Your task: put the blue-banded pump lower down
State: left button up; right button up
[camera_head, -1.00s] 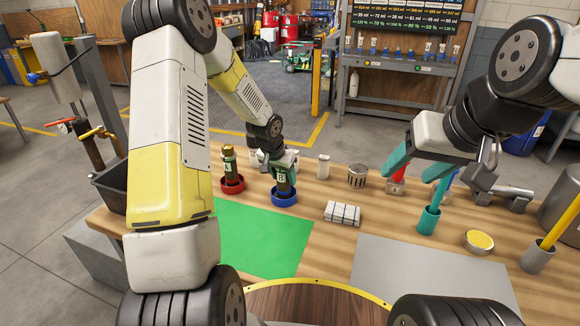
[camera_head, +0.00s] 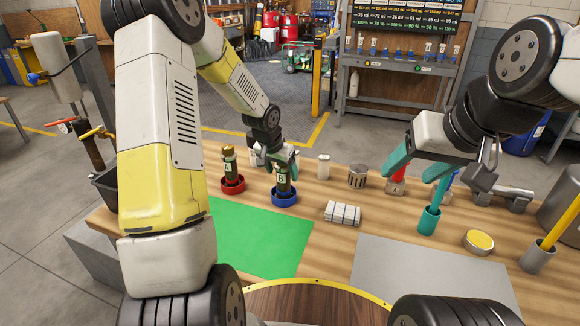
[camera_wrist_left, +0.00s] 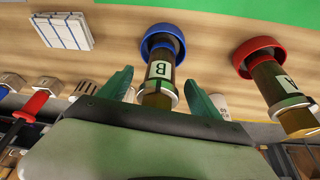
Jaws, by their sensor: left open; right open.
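The pump marked B (camera_head: 282,181), dark with a pale label, stands upright in a blue ring base (camera_head: 284,198) on the wooden bench. It also shows in the wrist view (camera_wrist_left: 160,72), with its blue ring (camera_wrist_left: 163,38) around its foot. My left gripper (camera_head: 281,163) is open behind and above it, one green finger on each side of its upper part, with no clear grip. The pump marked A (camera_head: 230,163) stands in a red ring base (camera_head: 233,184) to its left. My right gripper (camera_head: 418,168) is open and empty over the right side of the bench.
A green mat (camera_head: 262,238) and a grey mat (camera_head: 425,275) lie in front.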

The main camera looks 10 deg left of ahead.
pick_arm(q)
jog(key=s+a+r+n+y, duration=0.1)
jog(key=s+r, duration=0.6)
jog(key=r, duration=0.3)
jog(key=s+a+r, duration=0.1)
jog(key=s+r, duration=0.6)
jog(key=r, duration=0.2)
jog(key=s+r+n+t, duration=0.1)
jog(key=s+r, duration=0.1)
jog(key=s, duration=0.6)
jog(key=s+d+r+n+h, duration=0.1)
jog(key=s+r, duration=0.2)
jog(key=s, duration=0.5)
jog(key=shift+s+d+t+h, duration=0.2)
jog(key=shift+s+t+h, duration=0.1)
jog(key=shift+s+t, duration=0.1)
